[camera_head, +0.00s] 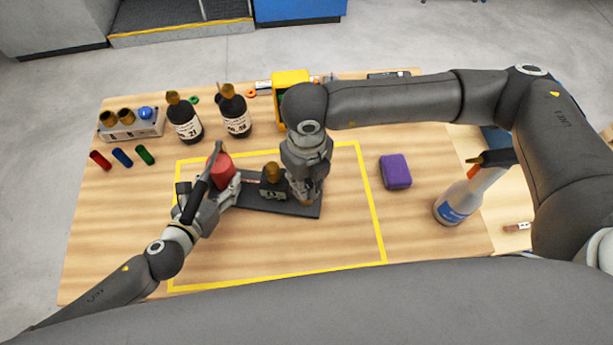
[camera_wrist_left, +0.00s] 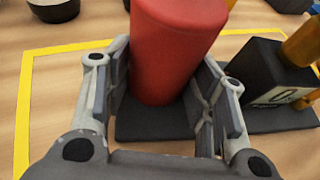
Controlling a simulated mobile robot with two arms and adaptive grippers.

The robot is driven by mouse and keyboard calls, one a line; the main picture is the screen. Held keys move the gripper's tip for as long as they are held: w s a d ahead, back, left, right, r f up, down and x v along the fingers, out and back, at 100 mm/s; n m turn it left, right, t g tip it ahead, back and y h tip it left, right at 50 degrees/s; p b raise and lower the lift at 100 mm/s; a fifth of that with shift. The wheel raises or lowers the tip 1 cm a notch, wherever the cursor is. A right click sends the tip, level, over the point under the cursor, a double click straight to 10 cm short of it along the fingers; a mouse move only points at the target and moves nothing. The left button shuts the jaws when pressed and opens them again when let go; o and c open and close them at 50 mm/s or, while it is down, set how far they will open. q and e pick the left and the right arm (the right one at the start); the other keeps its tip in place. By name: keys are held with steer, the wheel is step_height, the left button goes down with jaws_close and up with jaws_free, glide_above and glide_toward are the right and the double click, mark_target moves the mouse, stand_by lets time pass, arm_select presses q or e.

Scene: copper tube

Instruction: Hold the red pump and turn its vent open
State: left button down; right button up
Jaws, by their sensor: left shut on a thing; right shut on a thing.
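The red pump (camera_head: 222,168) is an upright red cylinder on a dark base plate (camera_head: 262,204) inside the yellow outline. My left gripper (camera_head: 214,184) is shut on it; the left wrist view shows the red body (camera_wrist_left: 178,45) between both fingers. A black block (camera_head: 272,188) with a white label and a brass knob (camera_head: 272,170) stands mid-plate. The block also shows in the left wrist view (camera_wrist_left: 262,75). My right gripper (camera_head: 307,196) points down at the plate's right end, shut on a small brass-coloured part, apparently the vent, mostly hidden by the fingers.
Two dark bottles (camera_head: 184,122) (camera_head: 235,112) and a yellow container (camera_head: 290,80) stand behind. A grey holder (camera_head: 130,125) and small coloured cylinders are at left. A purple block (camera_head: 395,171) and a spray bottle (camera_head: 460,203) are at right. The front of the outlined area is clear.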

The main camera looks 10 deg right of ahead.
mark_target(307, 183)
steer(key=shift+w+n, duration=0.1)
steer(key=shift+n, duration=2.3)
steer(key=o, duration=1.1)
steer(key=shift+c, duration=0.2)
step_height(307, 183, up, 12)
